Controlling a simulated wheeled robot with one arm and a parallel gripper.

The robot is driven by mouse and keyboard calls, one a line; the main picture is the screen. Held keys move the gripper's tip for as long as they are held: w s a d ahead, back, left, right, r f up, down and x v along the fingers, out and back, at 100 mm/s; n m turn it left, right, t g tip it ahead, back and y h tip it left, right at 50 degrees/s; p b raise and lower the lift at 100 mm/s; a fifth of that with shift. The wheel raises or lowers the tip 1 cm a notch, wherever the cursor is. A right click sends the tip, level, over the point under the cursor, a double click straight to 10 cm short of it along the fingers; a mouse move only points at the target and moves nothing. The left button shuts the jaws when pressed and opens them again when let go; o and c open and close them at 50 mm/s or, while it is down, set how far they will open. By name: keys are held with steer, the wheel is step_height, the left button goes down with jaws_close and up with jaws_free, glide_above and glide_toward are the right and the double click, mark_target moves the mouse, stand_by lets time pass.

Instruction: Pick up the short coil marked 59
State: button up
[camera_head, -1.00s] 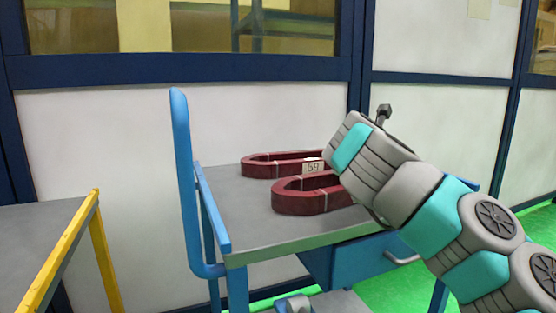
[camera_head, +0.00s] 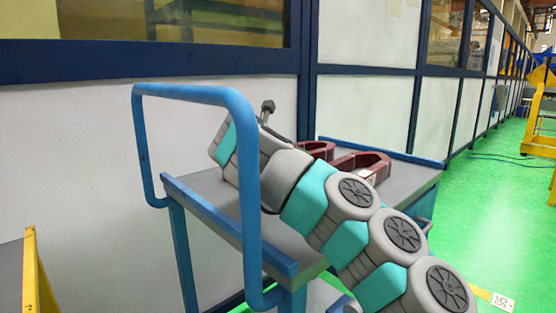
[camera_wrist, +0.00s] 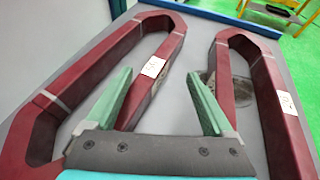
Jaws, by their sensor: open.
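Two dark red elongated coils lie on a grey cart top (camera_head: 402,188). In the head view the far coil (camera_head: 320,148) and near coil (camera_head: 362,162) are partly hidden by my arm. In the wrist view the left coil (camera_wrist: 85,73) bears a white tag (camera_wrist: 153,67), and the right coil (camera_wrist: 272,92) bears another tag (camera_wrist: 288,103). Neither number reads clearly now. My gripper (camera_wrist: 158,74) is open and empty. Its green fingers appear on either side of the left coil's tagged right bar. Their height above it is unclear.
The cart's blue handle (camera_head: 250,190) stands in front of my arm in the head view. A white panelled wall (camera_head: 75,140) runs behind the cart. A yellow-edged table (camera_head: 32,270) is at lower left. Green floor (camera_head: 490,220) is open at right.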

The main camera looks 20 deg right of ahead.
steer(key=shift+p+x, duration=0.35)
steer(key=shift+x, duration=2.8)
steer(key=shift+w+a+f, duration=0.1)
steer(key=shift+a, duration=0.05)
jaws_close()
